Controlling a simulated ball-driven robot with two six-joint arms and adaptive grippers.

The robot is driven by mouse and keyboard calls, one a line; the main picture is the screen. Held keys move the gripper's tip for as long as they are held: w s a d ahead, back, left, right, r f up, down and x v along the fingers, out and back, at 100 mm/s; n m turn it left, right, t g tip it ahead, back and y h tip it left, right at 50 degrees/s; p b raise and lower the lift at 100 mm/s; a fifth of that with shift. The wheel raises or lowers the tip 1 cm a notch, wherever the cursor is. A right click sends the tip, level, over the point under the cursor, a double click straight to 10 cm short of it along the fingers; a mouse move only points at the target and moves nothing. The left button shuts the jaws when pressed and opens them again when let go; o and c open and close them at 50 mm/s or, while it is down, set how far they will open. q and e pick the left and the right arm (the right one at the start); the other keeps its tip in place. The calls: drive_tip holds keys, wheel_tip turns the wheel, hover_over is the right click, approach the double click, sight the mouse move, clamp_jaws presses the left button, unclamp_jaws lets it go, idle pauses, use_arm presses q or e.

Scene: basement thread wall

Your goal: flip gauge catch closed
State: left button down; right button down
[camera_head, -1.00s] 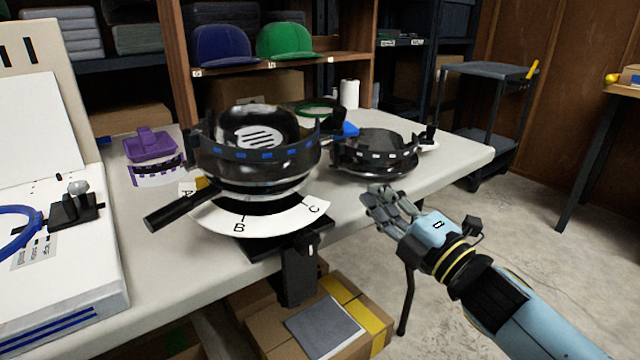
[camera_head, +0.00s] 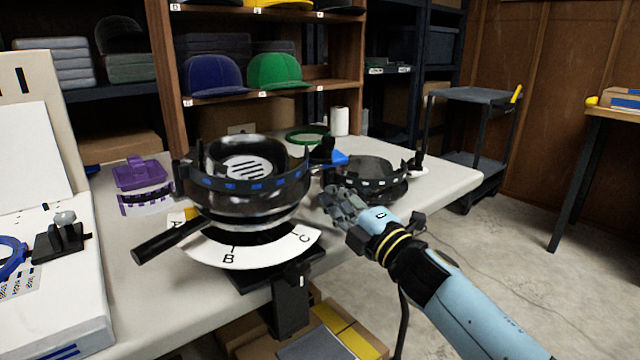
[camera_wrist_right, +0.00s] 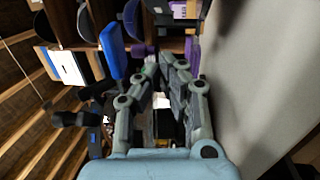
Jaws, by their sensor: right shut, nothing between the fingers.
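The gauge is a round black ring fixture (camera_head: 245,185) with blue marks, on a stand above a white dial lettered A, B, C (camera_head: 265,252). A black handle (camera_head: 165,241) sticks out at its lower left. A blue-tipped lever (camera_head: 338,158), which seems to be the catch, stands out at the ring's right side; a blue piece, likely the same one, shows large in the right wrist view (camera_wrist_right: 114,50). My right gripper (camera_head: 335,200) is shut and empty, just below and right of this lever, apart from it as far as I can tell. My left gripper is out of view.
A second black ring (camera_head: 372,180) with pale marks stands close behind my right gripper. A purple fixture (camera_head: 142,175) sits at the left of the table, and a white board (camera_head: 60,295) fills the left front. A green ring (camera_head: 307,137) lies behind.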

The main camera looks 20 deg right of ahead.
drive_tip(key=x, duration=0.5)
drive_tip(key=x, duration=0.3)
drive_tip(key=shift+w+d, duration=0.25)
drive_tip(key=shift+d, duration=0.1)
drive_tip(key=v, duration=1.2)
drive_tip(key=shift+d+f, duration=0.1)
